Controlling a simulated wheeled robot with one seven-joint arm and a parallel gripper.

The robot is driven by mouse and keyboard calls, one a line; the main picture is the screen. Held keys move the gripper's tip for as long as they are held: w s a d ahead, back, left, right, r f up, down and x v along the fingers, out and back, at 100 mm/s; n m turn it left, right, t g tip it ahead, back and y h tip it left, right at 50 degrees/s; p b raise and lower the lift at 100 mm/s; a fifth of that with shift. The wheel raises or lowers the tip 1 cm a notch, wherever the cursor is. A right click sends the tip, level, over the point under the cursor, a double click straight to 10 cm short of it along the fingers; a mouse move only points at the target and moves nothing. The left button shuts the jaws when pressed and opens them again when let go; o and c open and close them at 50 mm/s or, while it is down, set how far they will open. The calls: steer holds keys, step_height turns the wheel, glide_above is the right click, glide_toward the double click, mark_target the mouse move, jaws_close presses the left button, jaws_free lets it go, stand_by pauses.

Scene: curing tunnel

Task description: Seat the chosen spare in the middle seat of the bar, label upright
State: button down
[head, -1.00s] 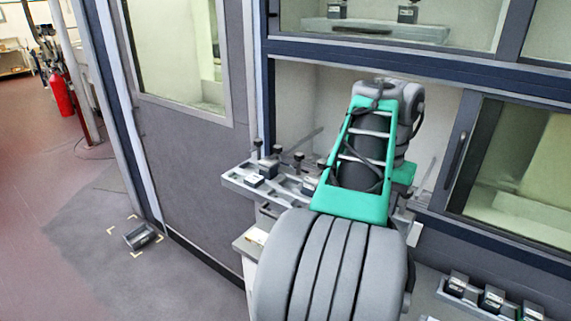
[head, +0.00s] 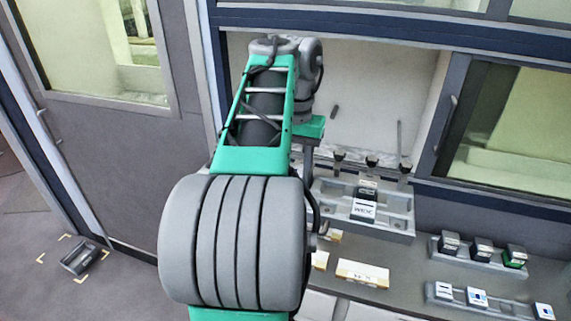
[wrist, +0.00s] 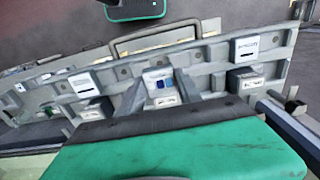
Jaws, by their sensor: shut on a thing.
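The long grey bar (head: 400,226) runs in front of the wall opening in the head view and crosses the wrist view (wrist: 215,55). Its right part holds a block with a white label (head: 363,210), also seen in the wrist view (wrist: 247,46); another white-labelled block (wrist: 82,79) is at left. A spare with a white and blue face (wrist: 159,84) is at the bar's middle, between the fingers of my gripper (wrist: 161,92), which is shut on it. Whether it is fully seated cannot be told. My arm hides the middle in the head view.
At right, an upper rack (head: 470,262) carries several modules, and a lower rack (head: 500,308) holds more. Small boxes (head: 362,273) lie on the bench. Dark-knobbed posts (head: 371,161) stand behind the bar. A grey box (head: 80,258) lies on the floor within corner marks.

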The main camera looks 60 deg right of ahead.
steer(key=shift+f+b, duration=2.75)
steer(key=shift+f, duration=0.25)
steer(key=shift+f, duration=0.2)
steer(key=c, duration=0.7)
jaws_free()
step_height(320, 180, up, 8)
steer(key=p, duration=0.7)
steer(key=shift+f, duration=0.1)
